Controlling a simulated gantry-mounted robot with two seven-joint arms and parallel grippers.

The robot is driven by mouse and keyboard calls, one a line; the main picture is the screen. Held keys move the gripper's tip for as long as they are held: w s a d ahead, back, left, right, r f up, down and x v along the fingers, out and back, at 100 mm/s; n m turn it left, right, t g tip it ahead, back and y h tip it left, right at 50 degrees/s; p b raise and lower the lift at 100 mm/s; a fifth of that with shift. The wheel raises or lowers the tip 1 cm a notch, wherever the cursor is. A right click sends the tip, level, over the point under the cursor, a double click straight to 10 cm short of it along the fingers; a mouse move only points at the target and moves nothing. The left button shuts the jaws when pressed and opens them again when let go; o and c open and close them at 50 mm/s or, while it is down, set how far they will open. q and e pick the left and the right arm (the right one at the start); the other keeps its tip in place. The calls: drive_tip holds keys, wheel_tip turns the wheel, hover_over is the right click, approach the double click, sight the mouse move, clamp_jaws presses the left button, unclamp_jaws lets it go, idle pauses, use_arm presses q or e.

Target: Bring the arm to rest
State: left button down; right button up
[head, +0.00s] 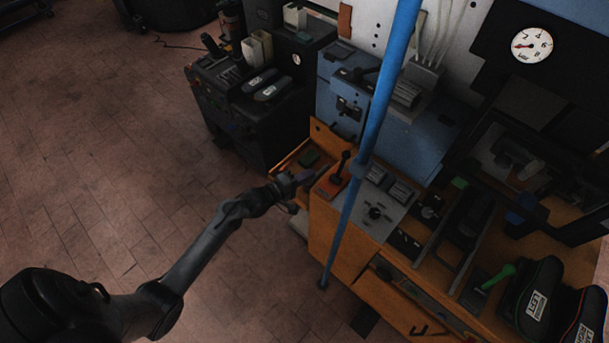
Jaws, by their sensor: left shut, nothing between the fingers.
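My left arm comes in from the lower left and reaches to the wooden workbench (337,248). My left gripper (304,177) is at the bench's near left corner, shut and empty. It is close to the red-based lever (334,182) on the bench's left end; I cannot tell whether it touches it. My right arm and gripper are not in view.
A blue pole (374,125) stands upright before the bench. A dark cabinet (262,112) with two shoe-like parts stands behind. A pressure gauge (532,45) is at upper right. The tiled floor (110,150) at left is clear.

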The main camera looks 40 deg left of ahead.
use_arm(q)
drive_tip(key=shift+s+a+r, duration=0.1)
drive_tip(key=shift+s+r, duration=0.05)
drive_tip(key=shift+s, duration=0.2)
drive_tip(key=s+d+f+m+g, duration=0.3)
drive_tip(key=s+d, duration=0.7)
drive_tip(key=s, duration=0.3)
drive_tip(key=s+r+m+g+y, duration=0.2)
drive_tip(key=s+r+m+g, duration=0.25)
drive_tip(key=s+m, duration=0.3)
drive_tip(key=s+r+m+g+y, duration=0.2)
drive_tip(key=s+r+m+g, duration=0.25)
drive_tip(key=s+m, duration=0.3)
wheel_tip(320, 180, up, 12)
drive_tip(key=p, duration=1.2)
drive_tip(key=shift+n+p, duration=0.3)
drive_tip(key=shift+n, duration=0.1)
